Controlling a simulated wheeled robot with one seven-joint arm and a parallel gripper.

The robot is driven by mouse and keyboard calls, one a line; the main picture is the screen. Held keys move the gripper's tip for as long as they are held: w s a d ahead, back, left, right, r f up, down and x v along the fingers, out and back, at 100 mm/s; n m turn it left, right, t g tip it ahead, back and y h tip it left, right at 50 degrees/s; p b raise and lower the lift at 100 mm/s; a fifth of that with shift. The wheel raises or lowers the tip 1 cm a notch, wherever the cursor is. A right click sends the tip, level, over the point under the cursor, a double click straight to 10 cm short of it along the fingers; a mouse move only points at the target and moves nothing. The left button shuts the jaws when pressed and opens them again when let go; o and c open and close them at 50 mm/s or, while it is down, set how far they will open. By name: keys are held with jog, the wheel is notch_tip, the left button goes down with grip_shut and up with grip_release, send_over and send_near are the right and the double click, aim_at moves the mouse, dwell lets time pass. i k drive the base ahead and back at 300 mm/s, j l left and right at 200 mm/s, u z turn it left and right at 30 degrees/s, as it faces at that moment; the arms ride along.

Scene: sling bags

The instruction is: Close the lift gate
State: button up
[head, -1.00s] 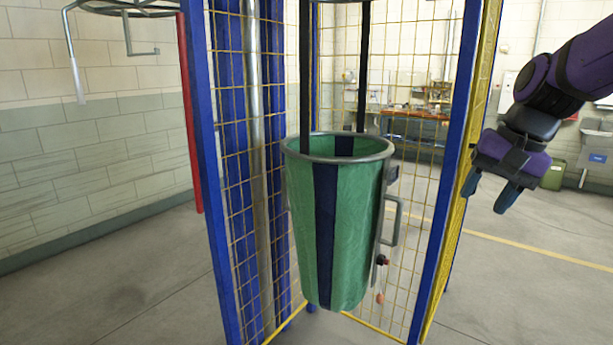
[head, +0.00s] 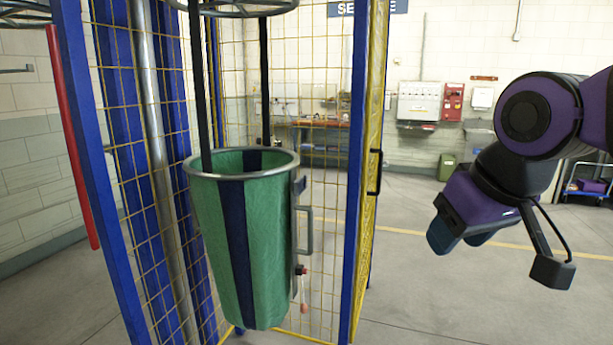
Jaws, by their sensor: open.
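The lift cage has blue posts and yellow wire mesh around a green sling bag (head: 232,240) with a dark blue stripe and a grey rim. A yellow-framed mesh panel, which looks like the lift gate (head: 368,130), stands at the cage's right side. I see it nearly edge-on, swung outward beside the blue post. A black handle (head: 376,172) sits on its right face. My gripper (head: 458,240) is purple with blue fingertips. It is open and empty, right of the gate and lower than the handle in the picture, apart from both.
A red bar (head: 72,140) stands left of the cage. A workbench (head: 320,135) is against the back wall, with a green bin (head: 446,166) to its right. A trolley (head: 588,183) stands at far right. The floor right of the gate is clear.

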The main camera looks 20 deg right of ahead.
aim_at(379, 160)
jog(key=i+l, duration=0.1)
jog(key=l, duration=0.3)
jog(key=i+l+z, duration=0.1)
jog(key=l, duration=0.3)
jog(key=i+l, duration=0.1)
jog(key=l, duration=0.25)
jog(key=i+l, duration=0.1)
jog(key=l, duration=0.3)
jog(key=i+l+z, duration=0.1)
jog(key=l, duration=0.3)
jog(key=i+u, duration=0.1)
jog(key=i, duration=0.4)
jog(key=i+l+u, duration=0.1)
jog(key=i, duration=0.4)
